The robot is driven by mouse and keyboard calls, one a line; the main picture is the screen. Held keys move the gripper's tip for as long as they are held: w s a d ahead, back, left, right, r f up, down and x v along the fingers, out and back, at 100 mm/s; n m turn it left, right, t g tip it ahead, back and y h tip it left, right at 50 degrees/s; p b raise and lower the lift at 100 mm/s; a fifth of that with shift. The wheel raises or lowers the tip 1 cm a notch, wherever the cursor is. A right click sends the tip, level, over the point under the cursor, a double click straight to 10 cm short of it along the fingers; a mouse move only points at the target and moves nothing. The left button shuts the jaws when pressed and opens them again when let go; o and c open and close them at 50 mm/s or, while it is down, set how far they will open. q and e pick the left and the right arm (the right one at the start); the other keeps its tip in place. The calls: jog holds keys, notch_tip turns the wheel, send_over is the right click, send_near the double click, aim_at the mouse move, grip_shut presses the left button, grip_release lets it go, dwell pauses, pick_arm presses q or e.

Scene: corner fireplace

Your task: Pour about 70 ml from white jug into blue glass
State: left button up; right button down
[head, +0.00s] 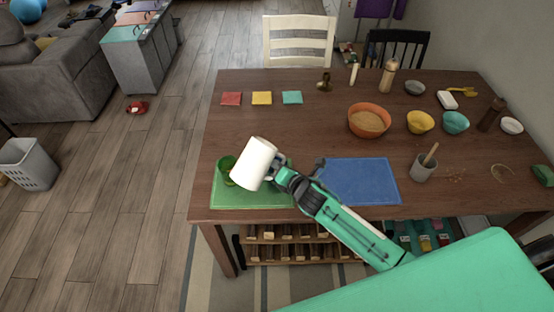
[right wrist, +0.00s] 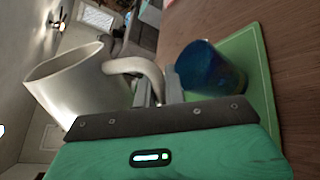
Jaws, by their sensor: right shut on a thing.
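The white jug (head: 252,165) is held by my right gripper (head: 277,172) above the green mat (head: 240,201). It leans in the head view. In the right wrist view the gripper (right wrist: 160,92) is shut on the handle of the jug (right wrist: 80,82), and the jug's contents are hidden. The blue glass (right wrist: 212,68) stands on the green mat (right wrist: 262,75) beside the handle in the right wrist view; I cannot make it out in the head view, where the jug and gripper may cover it. A green cup (head: 226,166) shows left of the jug. My left gripper is out of view.
A blue mat (head: 362,181) lies right of the green mat. A mortar with pestle (head: 423,169), an orange bowl (head: 369,121), yellow bowl (head: 420,122) and teal bowl (head: 455,123) stand to the right. Three coloured squares (head: 262,98) lie at the back. The table's centre is clear.

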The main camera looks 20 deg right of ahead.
jog(key=a+m+y+p, duration=0.1)
jog(key=m, duration=0.1)
jog(key=s+a+m+g, duration=0.1)
jog(key=m, duration=0.1)
jog(key=shift+s+a+y+p, duration=0.1)
jog(key=shift+a+y+p, duration=0.05)
jog(key=shift+y+p, duration=0.25)
jog(key=shift+r+m+g+p, duration=0.2)
jog(key=shift+m+g+p, duration=0.1)
jog(key=shift+m+p, duration=0.1)
dwell(0.5)
jog(key=shift+f+y, duration=0.25)
jog(key=shift+y, duration=0.05)
jog(key=shift+s+a+f+m, duration=0.2)
jog(key=shift+s+a+m, duration=0.15)
jog(key=shift+a, duration=0.35)
jog(key=shift+b, duration=0.3)
